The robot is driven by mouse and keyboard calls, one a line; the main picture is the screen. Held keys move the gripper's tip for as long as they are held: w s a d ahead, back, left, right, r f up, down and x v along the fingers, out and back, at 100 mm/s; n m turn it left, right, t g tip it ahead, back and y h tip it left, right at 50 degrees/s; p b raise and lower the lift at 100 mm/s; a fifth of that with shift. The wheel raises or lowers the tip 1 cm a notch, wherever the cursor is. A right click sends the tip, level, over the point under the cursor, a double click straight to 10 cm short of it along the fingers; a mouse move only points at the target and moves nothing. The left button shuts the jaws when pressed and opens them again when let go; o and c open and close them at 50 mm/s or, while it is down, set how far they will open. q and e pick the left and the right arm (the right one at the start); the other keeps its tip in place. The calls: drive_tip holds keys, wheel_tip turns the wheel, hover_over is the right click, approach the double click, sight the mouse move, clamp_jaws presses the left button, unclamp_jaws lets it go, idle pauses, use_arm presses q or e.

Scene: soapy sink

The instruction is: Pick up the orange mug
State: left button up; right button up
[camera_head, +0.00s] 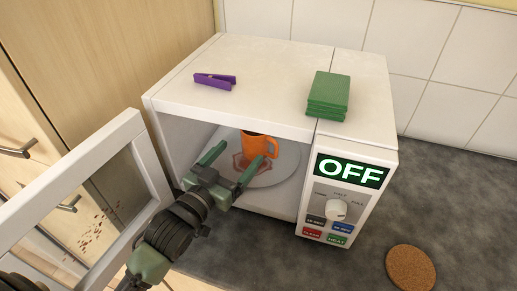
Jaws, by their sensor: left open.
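The orange mug (254,145) stands on a round plate (282,168) inside the open white microwave (268,57). Its handle points to the right. My left gripper (233,160) reaches in at the microwave's opening with its two green fingers spread apart. The fingers are in front of the mug, and one overlaps its lower part in the picture. I cannot tell whether they touch it. Nothing shows between the fingers except the plate and a reddish mark on it. My right gripper is not in view.
The microwave door (75,205) hangs open at the left, beside my arm. A purple stapler-like object (214,81) and a green stack (329,93) lie on top of the microwave. A cork coaster (410,268) lies on the grey counter (440,205), otherwise clear at the right. The display reads OFF.

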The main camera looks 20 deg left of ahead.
sight(248, 145)
use_arm(q)
drive_tip(key=shift+w+f+b, duration=0.1)
drive_tip(key=shift+f+b, duration=0.25)
drive_tip(key=shift+f, duration=0.35)
drive_tip(key=shift+w, duration=0.15)
drive_tip(key=p+x, duration=0.2)
drive_tip(key=x, duration=0.4)
drive_tip(key=shift+w, duration=0.2)
drive_tip(key=shift+w+d+f, duration=0.1)
drive_tip(key=shift+w, duration=0.4)
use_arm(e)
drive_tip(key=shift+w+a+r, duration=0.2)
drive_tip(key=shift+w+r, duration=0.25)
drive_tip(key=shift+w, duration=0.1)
use_arm(q)
drive_tip(key=c, duration=1.5)
drive_tip(key=shift+c, duration=1.4)
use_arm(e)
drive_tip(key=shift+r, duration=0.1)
